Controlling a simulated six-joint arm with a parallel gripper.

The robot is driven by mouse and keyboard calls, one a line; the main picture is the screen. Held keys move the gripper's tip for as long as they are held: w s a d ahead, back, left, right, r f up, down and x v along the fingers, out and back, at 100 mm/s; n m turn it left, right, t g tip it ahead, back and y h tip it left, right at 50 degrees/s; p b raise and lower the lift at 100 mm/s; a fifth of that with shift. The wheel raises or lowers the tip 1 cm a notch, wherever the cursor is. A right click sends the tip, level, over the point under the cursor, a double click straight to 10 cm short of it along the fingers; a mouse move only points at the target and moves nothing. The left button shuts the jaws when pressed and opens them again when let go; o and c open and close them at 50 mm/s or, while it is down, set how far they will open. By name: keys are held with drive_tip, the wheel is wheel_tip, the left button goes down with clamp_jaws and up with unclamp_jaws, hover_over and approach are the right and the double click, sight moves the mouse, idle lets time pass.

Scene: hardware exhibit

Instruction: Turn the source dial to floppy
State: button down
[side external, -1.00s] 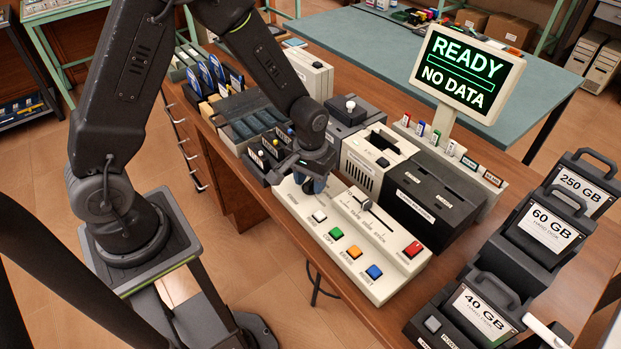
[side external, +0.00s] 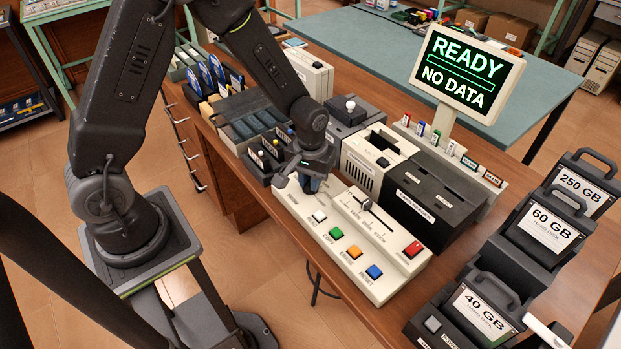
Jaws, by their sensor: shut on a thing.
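The cream control panel (side external: 378,289) lies along the desk's front edge. It has white, green, orange and blue buttons, a red button (side external: 413,249) and a slider (side external: 367,206). My gripper (side external: 309,184) points down over the panel's far left end. It is shut on the source dial there, which it mostly hides. The dial's pointer and its setting cannot be made out. The monitor (side external: 468,72) reads "READY" and "NO DATA".
A beige drive (side external: 377,160) and a black drive (side external: 432,196) stand behind the panel. Racks of cartridges (side external: 262,125) and blue disks (side external: 212,72) stand to the left. Labelled hard disks (side external: 543,229) stand at the right.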

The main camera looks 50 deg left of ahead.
drive_tip(key=n, duration=0.6)
idle(0.6)
drive_tip(key=c, duration=1.1)
unclamp_jaws()
drive_tip(key=shift+r, duration=0.1)
wheel_tip(320, 180, up, 14)
